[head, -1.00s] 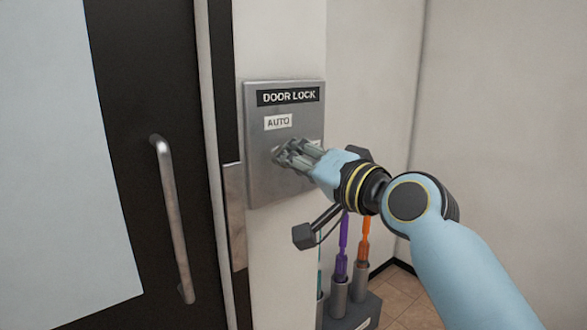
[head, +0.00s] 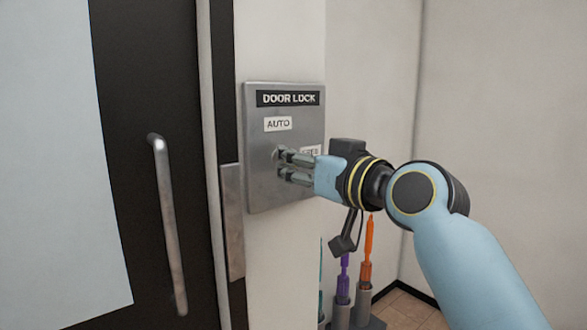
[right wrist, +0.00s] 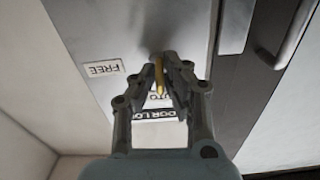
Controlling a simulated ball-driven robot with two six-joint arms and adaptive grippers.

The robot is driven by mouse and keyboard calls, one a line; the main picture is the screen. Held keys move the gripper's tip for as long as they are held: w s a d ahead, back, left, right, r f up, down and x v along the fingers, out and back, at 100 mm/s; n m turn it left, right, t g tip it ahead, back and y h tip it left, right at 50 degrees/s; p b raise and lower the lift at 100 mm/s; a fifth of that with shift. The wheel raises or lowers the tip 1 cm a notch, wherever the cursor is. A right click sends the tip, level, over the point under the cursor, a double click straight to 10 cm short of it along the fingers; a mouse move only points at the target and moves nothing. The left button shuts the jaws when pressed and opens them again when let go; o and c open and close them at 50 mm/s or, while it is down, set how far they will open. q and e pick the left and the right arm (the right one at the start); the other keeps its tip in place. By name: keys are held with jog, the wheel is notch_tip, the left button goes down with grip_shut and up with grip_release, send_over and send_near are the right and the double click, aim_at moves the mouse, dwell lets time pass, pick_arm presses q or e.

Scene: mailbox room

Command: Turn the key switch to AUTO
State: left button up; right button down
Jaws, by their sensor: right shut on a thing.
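The grey door lock plate (head: 262,188) is on the wall, with an AUTO label (head: 277,124) above the switch and a partly hidden FREE label (head: 315,150) to its right. My right gripper (head: 282,165) reaches in from the right, its fingers one above the other at the plate. In the right wrist view its fingers are shut on the yellow key (right wrist: 159,76) of the switch. The FREE label shows whole there (right wrist: 104,68), and the AUTO label is partly behind the fingers. The fingers hide much of the switch, so its exact setting is unclear. My left gripper is out of view.
A dark door with a metal bar handle (head: 170,225) is left of the plate. Below my right wrist, purple (head: 343,278) and orange (head: 367,250) handled things stand in grey holders. The wall to the right is bare.

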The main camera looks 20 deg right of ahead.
jog(key=shift+f+n, duration=0.15)
jog(key=shift+n, duration=0.35)
jog(key=c, duration=1.4)
grip_release()
jog(key=shift+c, duration=0.2)
jog(key=v, duration=1.2)
